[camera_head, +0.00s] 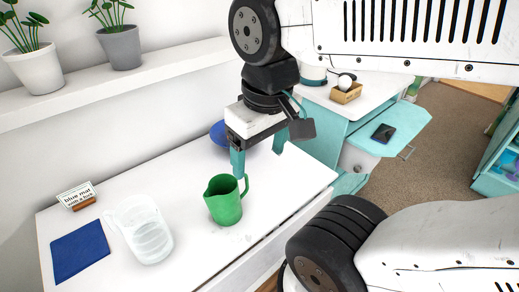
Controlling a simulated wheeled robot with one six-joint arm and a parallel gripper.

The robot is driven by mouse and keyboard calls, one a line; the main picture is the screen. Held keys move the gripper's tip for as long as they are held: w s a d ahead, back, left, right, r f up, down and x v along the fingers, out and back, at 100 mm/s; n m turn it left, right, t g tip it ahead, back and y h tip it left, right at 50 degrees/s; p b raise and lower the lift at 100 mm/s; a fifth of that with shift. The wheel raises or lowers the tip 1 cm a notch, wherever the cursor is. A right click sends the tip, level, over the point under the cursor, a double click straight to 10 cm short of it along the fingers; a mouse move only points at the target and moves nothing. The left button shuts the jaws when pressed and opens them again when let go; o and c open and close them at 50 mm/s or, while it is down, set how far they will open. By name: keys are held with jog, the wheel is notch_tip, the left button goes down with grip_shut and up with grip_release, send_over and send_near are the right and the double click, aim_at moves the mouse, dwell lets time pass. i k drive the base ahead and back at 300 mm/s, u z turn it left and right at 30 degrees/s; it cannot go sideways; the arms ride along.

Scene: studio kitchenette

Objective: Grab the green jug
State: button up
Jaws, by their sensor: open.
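The green jug (224,201) stands upright on the white counter (180,183), its handle on the right side and its spout to the left. My gripper (259,158) is above and behind the jug, a little to its right, with its teal fingers pointing down. The fingers are apart and nothing shows between them. The left finger appears close to the jug's handle and rim in the picture. I cannot tell whether it touches.
A clear jug (147,232) stands left of the green jug, near a blue mat (79,250) and a small sign (76,195). A blue round object (219,132) is partly hidden behind my gripper. Potted plants (122,47) stand on a shelf (150,73) above.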

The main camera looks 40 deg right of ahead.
aim_at(225, 209)
jog(key=z, duration=2.4)
jog(key=k, duration=1.35)
jog(key=u, duration=1.6)
jog(key=i, duration=0.5)
jog(key=u, duration=0.05)
